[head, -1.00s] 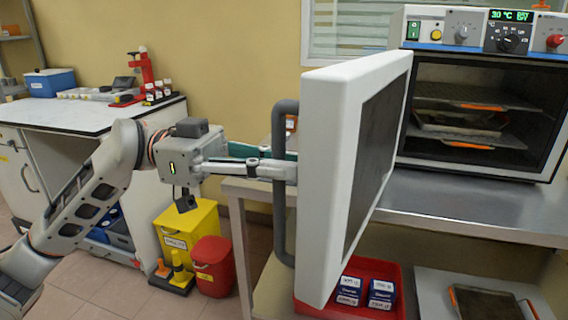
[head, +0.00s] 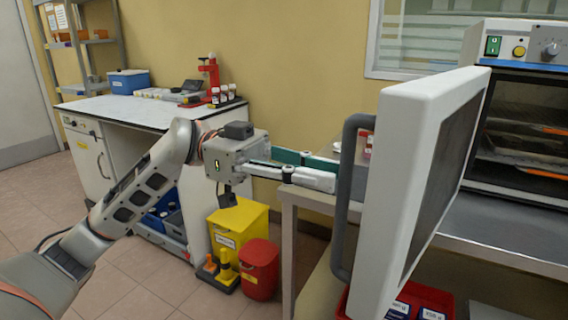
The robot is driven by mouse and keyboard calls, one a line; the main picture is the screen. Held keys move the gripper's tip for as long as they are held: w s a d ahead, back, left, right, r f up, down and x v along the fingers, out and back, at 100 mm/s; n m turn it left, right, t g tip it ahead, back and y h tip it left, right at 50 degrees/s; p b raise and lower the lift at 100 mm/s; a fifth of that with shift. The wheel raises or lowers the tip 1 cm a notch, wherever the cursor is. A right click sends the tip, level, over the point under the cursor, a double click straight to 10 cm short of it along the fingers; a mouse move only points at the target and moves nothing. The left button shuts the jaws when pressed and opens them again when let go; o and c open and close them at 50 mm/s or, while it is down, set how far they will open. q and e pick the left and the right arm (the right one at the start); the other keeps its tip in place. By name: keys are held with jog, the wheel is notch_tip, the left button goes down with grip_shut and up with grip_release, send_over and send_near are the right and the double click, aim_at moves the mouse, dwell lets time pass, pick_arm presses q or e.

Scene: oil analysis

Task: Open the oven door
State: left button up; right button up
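The oven (head: 522,66) stands on the bench at the right, cut off by the picture edge. Its door (head: 412,185) is swung wide open towards me, a thick white panel with a dark window, and part of the dark interior with racks shows behind it. The grey bar handle (head: 345,225) is on the door's outer left side. My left gripper (head: 331,171) points right at the handle. Its fingers are apart and their visible ends are at the bar's left edge; whether the far finger passes behind the bar is unclear. My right gripper is out of view.
A metal bench (head: 520,238) carries the oven. A red bin (head: 440,297) with blue-and-white boxes is below the door. A yellow bin (head: 240,222) and a red bucket (head: 260,268) stand on the floor beside the white counter (head: 130,114). Open floor lies at the lower left.

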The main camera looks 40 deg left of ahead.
pick_arm(q)
jog(key=s+a, duration=0.1)
jog(key=a, duration=0.6)
jog(key=shift+s+a, duration=0.15)
jog(key=shift+a, duration=0.25)
